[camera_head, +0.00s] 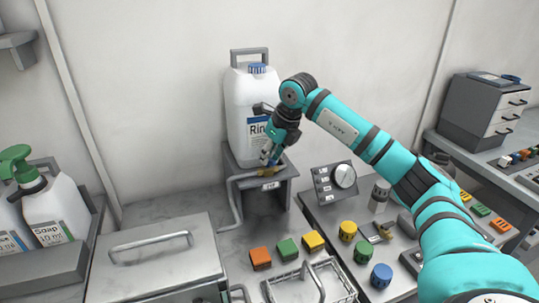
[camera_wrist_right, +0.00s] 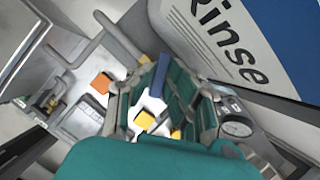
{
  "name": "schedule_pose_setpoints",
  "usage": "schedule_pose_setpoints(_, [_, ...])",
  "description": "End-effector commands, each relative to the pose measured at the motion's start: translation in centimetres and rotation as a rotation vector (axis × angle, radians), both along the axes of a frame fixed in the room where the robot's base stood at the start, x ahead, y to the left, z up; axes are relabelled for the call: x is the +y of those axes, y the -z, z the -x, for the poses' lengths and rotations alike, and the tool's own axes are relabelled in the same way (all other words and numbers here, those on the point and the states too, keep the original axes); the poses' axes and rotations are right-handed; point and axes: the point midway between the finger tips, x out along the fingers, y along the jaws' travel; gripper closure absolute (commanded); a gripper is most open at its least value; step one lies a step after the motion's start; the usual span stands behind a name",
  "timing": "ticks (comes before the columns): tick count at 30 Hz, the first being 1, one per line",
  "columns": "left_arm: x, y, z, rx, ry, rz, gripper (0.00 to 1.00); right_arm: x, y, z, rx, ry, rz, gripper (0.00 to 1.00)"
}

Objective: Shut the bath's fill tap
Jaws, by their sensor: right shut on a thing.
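The fill tap (camera_head: 271,168) is a small brass fitting with a blue lever, on the front of the grey stand under the white Rinse jug (camera_head: 242,125). My right gripper (camera_head: 268,156) reaches down in front of the jug and is shut on the tap's blue lever. In the right wrist view the blue lever (camera_wrist_right: 158,76) shows between the teal fingers, which hide much of the tap. A grey pipe (camera_head: 234,200) runs from the tap down towards the lidded metal bath (camera_head: 160,262). My left gripper is not in view.
A dial box (camera_head: 335,182) stands right of the stand. Orange, green and yellow blocks and a wire basket (camera_head: 310,283) lie in front. Soap bottles (camera_head: 50,210) stand at the left.

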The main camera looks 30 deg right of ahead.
Motion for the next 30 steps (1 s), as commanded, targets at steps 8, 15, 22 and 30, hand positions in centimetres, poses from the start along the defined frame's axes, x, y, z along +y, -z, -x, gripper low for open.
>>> schedule_pose_setpoints(8, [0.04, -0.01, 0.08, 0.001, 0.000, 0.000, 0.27, 0.03, -0.07, -0.01, -0.002, 0.057, 0.002, 1.00])
schedule_pose_setpoints(15, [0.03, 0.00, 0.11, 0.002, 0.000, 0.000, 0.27, 0.19, -0.10, -0.01, -0.002, 0.206, 0.002, 1.00])
schedule_pose_setpoints(22, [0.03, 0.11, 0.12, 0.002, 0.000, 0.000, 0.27, 0.27, -0.15, -0.04, -0.004, 0.362, 0.001, 1.00])
schedule_pose_setpoints(30, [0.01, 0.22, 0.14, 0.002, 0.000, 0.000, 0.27, 0.36, -0.15, -0.07, -0.004, 0.488, 0.001, 1.00])
